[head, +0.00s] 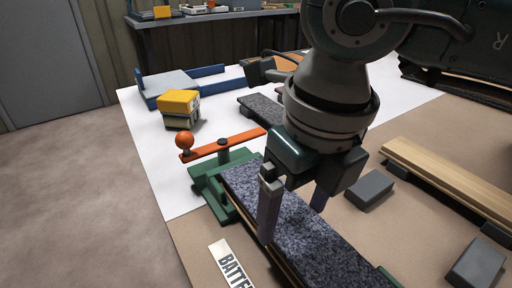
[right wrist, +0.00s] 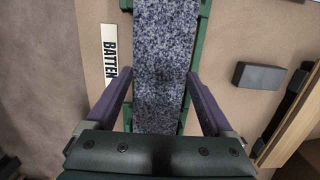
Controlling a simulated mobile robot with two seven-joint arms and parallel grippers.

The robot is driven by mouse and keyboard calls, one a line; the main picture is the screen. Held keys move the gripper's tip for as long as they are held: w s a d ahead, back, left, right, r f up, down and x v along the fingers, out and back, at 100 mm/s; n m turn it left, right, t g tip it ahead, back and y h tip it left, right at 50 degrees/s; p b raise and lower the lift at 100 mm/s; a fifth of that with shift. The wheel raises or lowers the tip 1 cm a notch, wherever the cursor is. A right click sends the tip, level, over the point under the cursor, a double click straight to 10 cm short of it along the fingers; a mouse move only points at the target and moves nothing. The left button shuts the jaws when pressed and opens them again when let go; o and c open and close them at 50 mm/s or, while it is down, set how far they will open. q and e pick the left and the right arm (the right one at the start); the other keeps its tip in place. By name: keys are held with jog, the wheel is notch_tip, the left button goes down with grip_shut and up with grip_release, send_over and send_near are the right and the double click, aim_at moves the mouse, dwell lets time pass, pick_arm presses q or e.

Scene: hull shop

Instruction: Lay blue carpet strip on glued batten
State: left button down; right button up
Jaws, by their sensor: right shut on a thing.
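The speckled blue carpet strip (head: 330,253) lies lengthwise along the batten (head: 238,208), whose pale wooden edge shows under its left side. Whether the strip touches it all along, I cannot tell. Any glue is hidden. My right gripper (head: 292,222) points down and is shut across the strip's width, one finger on each long side. In the right wrist view the strip (right wrist: 164,45) runs between the purple-grey fingers (right wrist: 159,74). A green fixture (head: 208,183) with an orange lever (head: 228,142) stands at the batten's far end. My left gripper is out of view.
A "BATTEN" label (head: 230,262) lies left of the strip. Grey blocks (head: 370,188) and a wooden plank (head: 450,180) lie to the right. A yellow-topped block (head: 180,107), a blue-sided tray (head: 172,83) and another speckled strip (head: 262,108) lie farther back on white sheet.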

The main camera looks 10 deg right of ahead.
jog(key=shift+f, duration=0.15)
jog(key=o, duration=1.1)
jog(key=shift+r+p, duration=2.75)
jog(key=shift+r, duration=0.8)
